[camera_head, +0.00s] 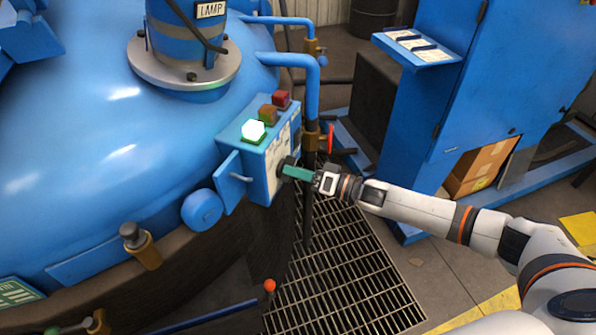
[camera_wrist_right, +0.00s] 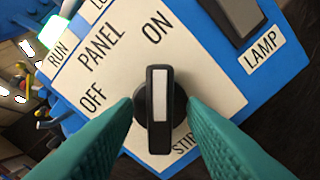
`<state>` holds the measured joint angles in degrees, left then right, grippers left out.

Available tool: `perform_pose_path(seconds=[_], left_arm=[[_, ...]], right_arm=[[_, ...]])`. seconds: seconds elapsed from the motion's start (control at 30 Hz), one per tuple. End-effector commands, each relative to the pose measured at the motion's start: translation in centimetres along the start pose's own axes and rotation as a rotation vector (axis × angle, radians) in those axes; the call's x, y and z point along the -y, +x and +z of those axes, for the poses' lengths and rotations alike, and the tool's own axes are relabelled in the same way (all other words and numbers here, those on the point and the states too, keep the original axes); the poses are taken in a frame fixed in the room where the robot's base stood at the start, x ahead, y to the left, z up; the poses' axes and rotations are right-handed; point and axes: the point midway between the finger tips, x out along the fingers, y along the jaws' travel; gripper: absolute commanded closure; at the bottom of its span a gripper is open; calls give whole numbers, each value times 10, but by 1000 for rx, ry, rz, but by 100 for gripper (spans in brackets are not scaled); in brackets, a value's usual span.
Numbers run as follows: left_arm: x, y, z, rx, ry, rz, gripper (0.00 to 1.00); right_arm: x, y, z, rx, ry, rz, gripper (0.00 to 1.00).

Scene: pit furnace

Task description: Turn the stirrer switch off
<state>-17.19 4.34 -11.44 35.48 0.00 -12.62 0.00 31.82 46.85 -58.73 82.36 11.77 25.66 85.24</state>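The stirrer switch (camera_wrist_right: 160,95) is a black round knob with a raised bar and a white stripe, on a white panel plate (camera_wrist_right: 105,75). In the right wrist view its bar points straight up toward the ON label; the OFF label lies to its left. The STIR label below it is partly hidden by a finger. My right gripper (camera_wrist_right: 159,105) has its teal fingers on either side of the knob, with gaps to the raised bar. In the head view, my right gripper (camera_head: 284,171) is at the front of the blue control box (camera_head: 262,185) and covers most of the knob. My left gripper is not in view.
A lit green lamp (camera_head: 253,130) and unlit amber (camera_head: 268,113) and red (camera_head: 281,100) lamps top the box. A blue side door (camera_head: 230,182) stands open. A lamp switch (camera_wrist_right: 238,15) is near the knob. A pipe with a red-handled valve (camera_head: 330,138) stands behind my gripper.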

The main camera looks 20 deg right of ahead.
Motion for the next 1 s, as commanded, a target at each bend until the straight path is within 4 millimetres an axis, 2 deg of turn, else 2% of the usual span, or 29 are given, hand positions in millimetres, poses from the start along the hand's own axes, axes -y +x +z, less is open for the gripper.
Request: perform_pose_path(seconds=[0.03,0.2,0.23,0.67,1.0], left_arm=[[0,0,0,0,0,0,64],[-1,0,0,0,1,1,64],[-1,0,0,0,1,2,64],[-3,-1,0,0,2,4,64],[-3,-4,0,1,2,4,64]], right_arm=[[0,0,0,0,0,0,70],[0,0,0,0,0,0,98],[0,0,0,0,0,0,100],[0,0,1,1,-84,0,100],[-1,0,0,2,-355,0,100]])
